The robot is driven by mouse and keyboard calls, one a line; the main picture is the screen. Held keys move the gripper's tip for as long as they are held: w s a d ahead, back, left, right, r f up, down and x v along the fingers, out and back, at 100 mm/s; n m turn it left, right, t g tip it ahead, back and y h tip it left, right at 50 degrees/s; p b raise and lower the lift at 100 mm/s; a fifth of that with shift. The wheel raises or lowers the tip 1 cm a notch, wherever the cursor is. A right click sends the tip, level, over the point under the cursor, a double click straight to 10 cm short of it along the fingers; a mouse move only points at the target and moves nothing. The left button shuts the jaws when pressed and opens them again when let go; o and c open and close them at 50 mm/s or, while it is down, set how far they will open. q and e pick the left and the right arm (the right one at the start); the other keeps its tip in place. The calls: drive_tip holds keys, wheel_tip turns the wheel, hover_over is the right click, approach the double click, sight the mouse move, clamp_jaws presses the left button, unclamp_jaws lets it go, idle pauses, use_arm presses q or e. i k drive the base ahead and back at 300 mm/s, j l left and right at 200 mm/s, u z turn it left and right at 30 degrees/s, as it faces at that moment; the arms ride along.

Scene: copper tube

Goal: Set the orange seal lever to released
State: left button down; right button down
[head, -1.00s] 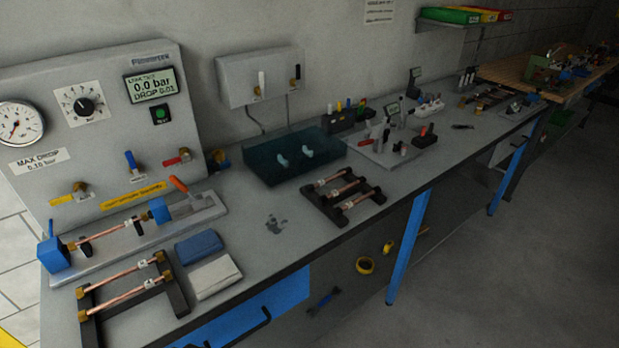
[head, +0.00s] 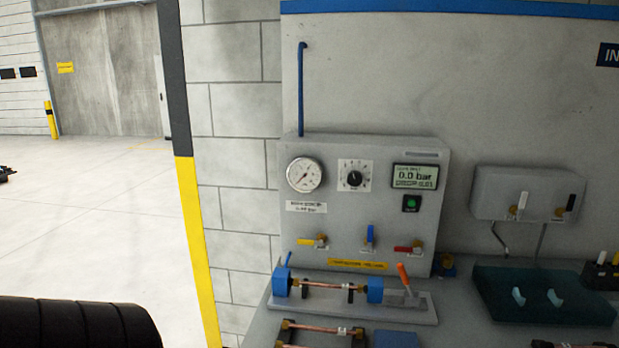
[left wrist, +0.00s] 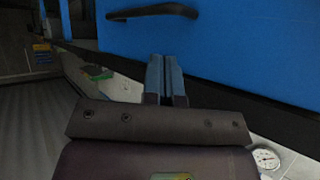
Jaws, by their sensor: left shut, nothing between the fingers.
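The orange seal lever (head: 403,275) stands on the right end of the test fixture (head: 420,308) in the head view. Its handle points up and leans slightly left, beside the right blue clamp block (head: 375,289). A copper tube (head: 325,285) lies between that block and the left blue block (head: 282,283). My left gripper (left wrist: 166,66) shows in the left wrist view, shut and empty in front of a blue drawer front. It is away from the lever, which is not visible in that view. My right gripper is not in view.
The grey test panel (head: 340,220) with a gauge (head: 305,174), display and small valves stands behind the fixture. A teal tray (head: 550,305) lies to the right. In the left wrist view, the blue drawer front (left wrist: 235,50) has a dark handle (left wrist: 152,11).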

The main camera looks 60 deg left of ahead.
sight(400, 267)
drive_tip(key=u, duration=1.8)
